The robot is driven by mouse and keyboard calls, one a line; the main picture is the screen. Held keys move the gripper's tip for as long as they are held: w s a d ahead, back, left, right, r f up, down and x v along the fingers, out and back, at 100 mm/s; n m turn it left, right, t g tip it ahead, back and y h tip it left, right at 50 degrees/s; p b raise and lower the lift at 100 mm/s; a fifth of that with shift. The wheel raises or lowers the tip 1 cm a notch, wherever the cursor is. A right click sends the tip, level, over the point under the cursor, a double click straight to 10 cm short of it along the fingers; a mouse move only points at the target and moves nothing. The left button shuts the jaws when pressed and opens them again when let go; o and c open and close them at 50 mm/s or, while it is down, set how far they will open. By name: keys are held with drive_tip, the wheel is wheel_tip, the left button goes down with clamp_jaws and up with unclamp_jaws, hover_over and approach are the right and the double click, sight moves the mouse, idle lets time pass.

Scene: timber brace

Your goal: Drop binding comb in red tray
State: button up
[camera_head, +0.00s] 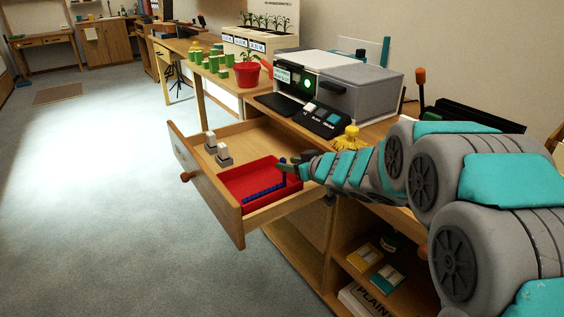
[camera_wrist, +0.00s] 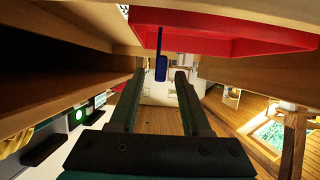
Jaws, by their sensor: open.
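The red tray (camera_head: 262,174) sits inside an open wooden drawer. The blue binding comb (camera_head: 262,192) shows in the head view as a ridged strip lying low in the tray, near its front side. My gripper (camera_head: 287,168) is over the right end of the tray. In the wrist view my gripper (camera_wrist: 160,76) is open, with its two fingers apart. A blue piece, seemingly the comb (camera_wrist: 160,67), shows end-on between the fingertips, with a visible gap on each side. The red tray (camera_wrist: 235,30) fills the top of the wrist view. Part of the tray is hidden by my gripper.
The drawer (camera_head: 208,185) has wooden walls close around the tray. Two small grey-and-white items (camera_head: 223,155) stand in its left part. A grey machine (camera_head: 340,82) and a yellow object (camera_head: 349,139) stand on the desk above. Open floor lies left.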

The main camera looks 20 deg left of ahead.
drive_tip(key=shift+p+v, duration=0.3)
drive_tip(key=shift+v, duration=2.8)
